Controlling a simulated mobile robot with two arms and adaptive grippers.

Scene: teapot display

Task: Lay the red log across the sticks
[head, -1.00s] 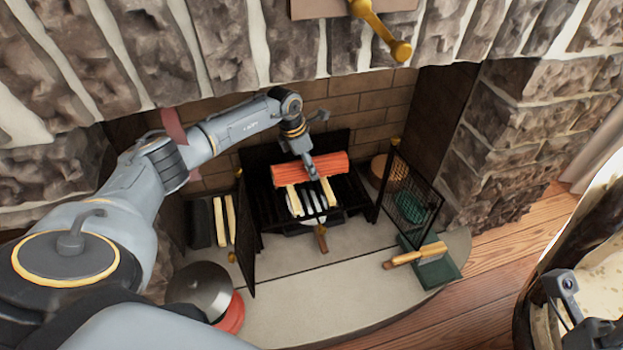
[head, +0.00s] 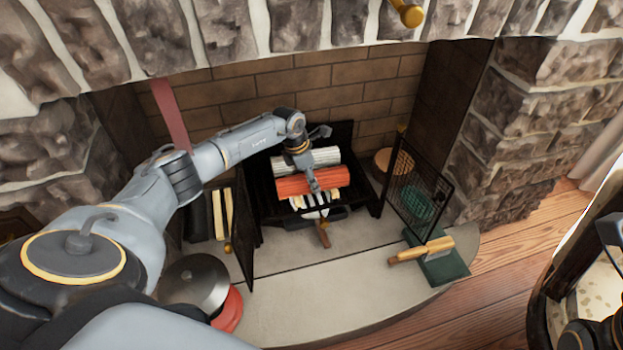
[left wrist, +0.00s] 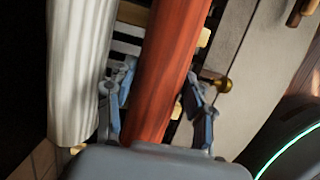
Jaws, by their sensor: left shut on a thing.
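The red log (head: 320,180) lies crosswise in the fireplace grate, in front of a pale log (head: 310,158). My left gripper (head: 312,182) is on the red log from above. In the left wrist view its fingers (left wrist: 158,100) straddle the red log (left wrist: 172,60), with the pale log (left wrist: 75,70) to the left. Pale sticks (left wrist: 203,38) cross under the red log and stick out beside it. Whether the log touches them I cannot tell. In the head view the sticks (head: 299,202) are mostly hidden under it. My right gripper is not clearly visible.
An open mesh screen (head: 418,195) stands right of the grate, another dark panel (head: 243,240) left. A brush (head: 425,250) lies on a green dustpan (head: 446,268). A lidded red pot (head: 228,310) is at the lower left. The hearth's front middle is clear.

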